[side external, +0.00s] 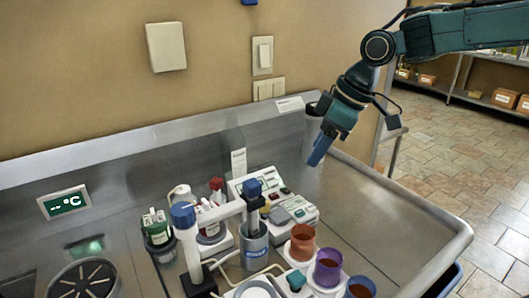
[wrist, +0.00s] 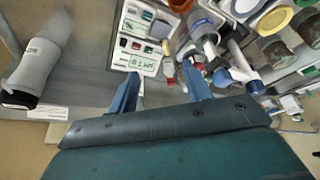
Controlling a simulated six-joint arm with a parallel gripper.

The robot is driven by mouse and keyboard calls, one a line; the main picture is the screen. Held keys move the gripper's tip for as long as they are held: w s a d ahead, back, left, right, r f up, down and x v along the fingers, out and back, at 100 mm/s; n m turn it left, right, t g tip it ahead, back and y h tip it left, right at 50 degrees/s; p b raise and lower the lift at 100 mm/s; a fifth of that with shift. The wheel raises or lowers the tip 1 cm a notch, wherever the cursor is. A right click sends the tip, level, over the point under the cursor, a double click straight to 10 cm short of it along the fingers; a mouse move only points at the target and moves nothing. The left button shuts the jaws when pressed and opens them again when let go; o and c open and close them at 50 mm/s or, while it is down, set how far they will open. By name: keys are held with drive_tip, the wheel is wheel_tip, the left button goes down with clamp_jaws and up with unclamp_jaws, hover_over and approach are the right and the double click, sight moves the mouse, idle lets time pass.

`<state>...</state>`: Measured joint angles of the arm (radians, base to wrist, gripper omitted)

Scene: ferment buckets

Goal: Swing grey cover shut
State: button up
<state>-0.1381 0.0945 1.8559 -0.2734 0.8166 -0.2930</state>
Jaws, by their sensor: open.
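My gripper (side external: 319,150) is open and empty, high above the back right of the steel worktop. In the wrist view its two blue fingers (wrist: 160,75) stand apart with nothing between them. A grey bucket (side external: 255,245) with a blue label stands near the middle of the worktop, below and left of the gripper. A pale grey round piece (side external: 257,291) lies at the bottom edge, partly cut off. In the wrist view a pale round piece (wrist: 245,8) shows at the top edge. I cannot tell for certain which piece is the grey cover, or its angle.
Orange (side external: 302,243), purple (side external: 328,267) and blue (side external: 361,288) cups stand at the front right. A white stand with an arm (side external: 218,217) rises beside the grey bucket. A white button panel (side external: 290,212) lies behind. The right worktop (side external: 390,225) is clear.

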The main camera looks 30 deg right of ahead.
drive_tip(key=s+d+r+m, duration=0.1)
drive_tip(key=s+d+m, duration=0.1)
drive_tip(key=s, duration=0.4)
drive_tip(key=s+d+r+m+t+h, duration=0.1)
drive_tip(key=s+d, duration=0.3)
drive_tip(key=s, duration=0.2)
drive_tip(key=shift+s+d+r+m, duration=0.25)
drive_tip(key=shift+d+r+m, duration=0.1)
drive_tip(key=shift+m, duration=0.05)
drive_tip(key=s+d+f+m+h, duration=0.1)
drive_tip(key=s+d+f+m, duration=0.2)
drive_tip(key=s, duration=0.8)
drive_tip(key=shift+s+d+f+m+t+h, duration=0.15)
drive_tip(key=shift+s+d+m+t+h, duration=0.25)
drive_tip(key=shift+d, duration=0.35)
drive_tip(key=shift+w, duration=0.1)
